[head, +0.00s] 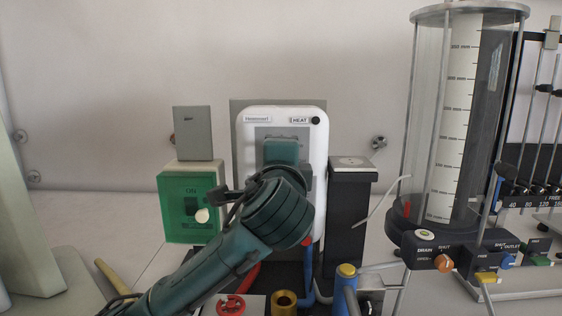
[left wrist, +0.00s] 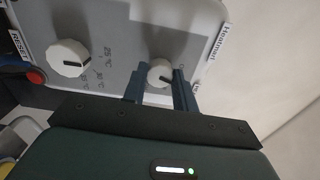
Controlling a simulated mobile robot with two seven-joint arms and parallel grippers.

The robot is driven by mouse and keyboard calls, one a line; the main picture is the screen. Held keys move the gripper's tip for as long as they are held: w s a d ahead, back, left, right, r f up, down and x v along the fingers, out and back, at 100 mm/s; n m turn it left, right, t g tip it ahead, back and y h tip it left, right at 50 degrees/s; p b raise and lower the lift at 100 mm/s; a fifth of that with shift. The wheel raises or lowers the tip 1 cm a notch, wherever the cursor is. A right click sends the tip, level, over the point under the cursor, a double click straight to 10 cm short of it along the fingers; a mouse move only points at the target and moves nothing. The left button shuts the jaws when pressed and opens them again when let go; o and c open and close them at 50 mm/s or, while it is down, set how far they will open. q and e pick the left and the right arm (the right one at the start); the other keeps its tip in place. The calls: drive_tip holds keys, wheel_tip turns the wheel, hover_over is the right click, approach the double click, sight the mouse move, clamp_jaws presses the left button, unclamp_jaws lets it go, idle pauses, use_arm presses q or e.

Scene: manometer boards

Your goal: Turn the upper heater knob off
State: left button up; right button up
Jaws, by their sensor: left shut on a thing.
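The upper heater knob (left wrist: 160,71), small and white with a dark pointer mark, sits between my left gripper's fingers. My left gripper (left wrist: 160,88) is shut on this knob. A larger white lower knob (left wrist: 68,57) is clear of the fingers. In the head view my left gripper (head: 281,150) covers the panel, so both knobs are hidden there. My right gripper is not in view.
A green switch box (head: 175,220) stands left of the heater. A black post (head: 348,215) stands close on its right. A clear graduated cylinder (head: 425,120) with valves stands farther right. A brass fitting (head: 284,303) and a blue-and-yellow fitting (head: 347,285) are in front.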

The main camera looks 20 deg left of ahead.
use_arm(q)
drive_tip(key=shift+f+n, duration=0.1)
drive_tip(key=shift+n, duration=1.5)
drive_tip(key=o, duration=1)
drive_tip(key=b+v, duration=0.1)
drive_tip(key=v, duration=1.2)
drive_tip(key=shift+s, duration=0.1)
